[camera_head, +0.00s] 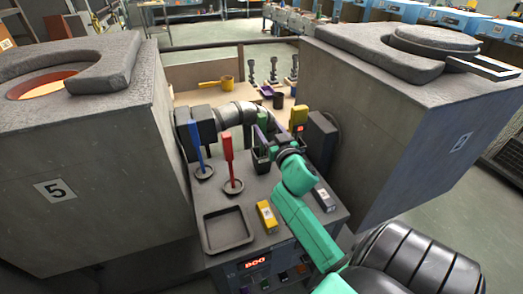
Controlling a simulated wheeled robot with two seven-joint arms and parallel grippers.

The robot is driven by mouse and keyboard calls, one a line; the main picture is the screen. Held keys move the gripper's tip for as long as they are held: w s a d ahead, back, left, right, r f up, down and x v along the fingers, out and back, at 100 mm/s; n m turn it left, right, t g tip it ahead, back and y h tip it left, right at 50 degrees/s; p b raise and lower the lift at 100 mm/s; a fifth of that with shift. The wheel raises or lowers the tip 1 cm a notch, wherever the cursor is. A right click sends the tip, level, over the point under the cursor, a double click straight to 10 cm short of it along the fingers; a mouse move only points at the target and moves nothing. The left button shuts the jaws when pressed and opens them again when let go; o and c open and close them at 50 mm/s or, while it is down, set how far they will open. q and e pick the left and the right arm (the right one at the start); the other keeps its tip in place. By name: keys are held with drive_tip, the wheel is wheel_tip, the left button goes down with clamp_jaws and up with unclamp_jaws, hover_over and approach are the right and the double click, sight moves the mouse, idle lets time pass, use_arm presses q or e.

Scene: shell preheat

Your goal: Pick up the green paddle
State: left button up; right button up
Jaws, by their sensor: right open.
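The green paddle (262,117) stands at the back of the grey console between the two furnaces. Only its upper part shows; its lower part is hidden behind my right gripper. My right gripper (264,142) is open, at the end of my teal arm, close in front of the paddle. I cannot tell whether its fingers are on both sides of the handle or touching it. A red paddle (229,158) and a blue paddle (196,140) stand upright in round bases to the left. My left gripper is not in view.
An empty square tray (205,232) lies at the console's front left. A yellow block (267,216) and a dark block (324,199) lie near my right arm. A grey pipe (238,112) runs behind. Large furnaces (85,160) (385,120) hem in both sides.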

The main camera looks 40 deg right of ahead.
sight(263, 120)
drive_tip(key=p+x, duration=0.1)
drive_tip(key=x, duration=0.4)
drive_tip(key=shift+w+d, duration=0.2)
drive_tip(key=shift+w, duration=0.05)
drive_tip(key=shift+w+d, duration=0.1)
drive_tip(key=shift+w, duration=0.2)
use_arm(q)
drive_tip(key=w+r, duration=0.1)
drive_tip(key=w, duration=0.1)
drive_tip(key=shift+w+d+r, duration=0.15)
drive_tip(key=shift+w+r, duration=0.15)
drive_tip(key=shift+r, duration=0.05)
use_arm(e)
drive_tip(key=shift+w+f, duration=0.1)
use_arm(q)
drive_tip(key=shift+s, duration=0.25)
use_arm(e)
clamp_jaws()
